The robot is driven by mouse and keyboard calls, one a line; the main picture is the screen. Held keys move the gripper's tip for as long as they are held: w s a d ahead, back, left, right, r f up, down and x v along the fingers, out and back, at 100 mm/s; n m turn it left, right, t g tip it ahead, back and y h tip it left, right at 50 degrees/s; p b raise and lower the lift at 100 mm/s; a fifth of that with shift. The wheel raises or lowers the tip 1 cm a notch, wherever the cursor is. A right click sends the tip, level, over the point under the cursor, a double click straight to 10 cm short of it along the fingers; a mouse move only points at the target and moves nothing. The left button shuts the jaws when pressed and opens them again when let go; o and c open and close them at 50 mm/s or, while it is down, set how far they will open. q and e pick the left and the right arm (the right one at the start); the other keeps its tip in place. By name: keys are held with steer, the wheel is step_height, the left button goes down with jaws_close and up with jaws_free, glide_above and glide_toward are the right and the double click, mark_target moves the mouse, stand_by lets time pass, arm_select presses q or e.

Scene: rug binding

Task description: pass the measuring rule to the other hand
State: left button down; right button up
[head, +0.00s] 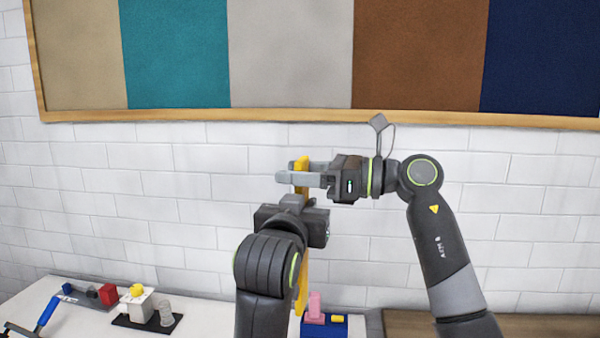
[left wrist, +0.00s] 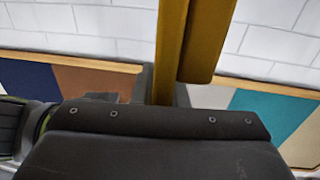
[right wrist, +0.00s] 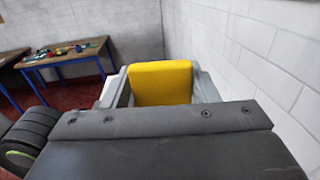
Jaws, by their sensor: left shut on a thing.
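The measuring rule (head: 304,268) is a long yellow bar held upright in front of the wall. My left gripper (head: 292,203) is shut on it below its top end; in the left wrist view the yellow rule (left wrist: 205,45) rises from between the jaws. My right gripper (head: 300,176) comes in from the right, above the left one, with its fingers on either side of the rule's top part. In the right wrist view the yellow end (right wrist: 162,83) fills most of the space between the fingers; whether they press on it is unclear. My left arm hides part of the rule.
A white table (head: 75,300) at lower left carries a red block (head: 108,294), a black tray (head: 147,322) and small parts. A blue item with a pink piece (head: 315,306) lies low behind the rule. A framed colour panel (head: 290,55) hangs on the white brick wall.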

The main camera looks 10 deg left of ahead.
steer(key=c, duration=0.5)
arm_select(q)
steer(key=c, duration=1.4)
jaws_free()
arm_select(e)
steer(key=shift+c, duration=0.2)
arm_select(q)
steer(key=shift+o, duration=0.2)
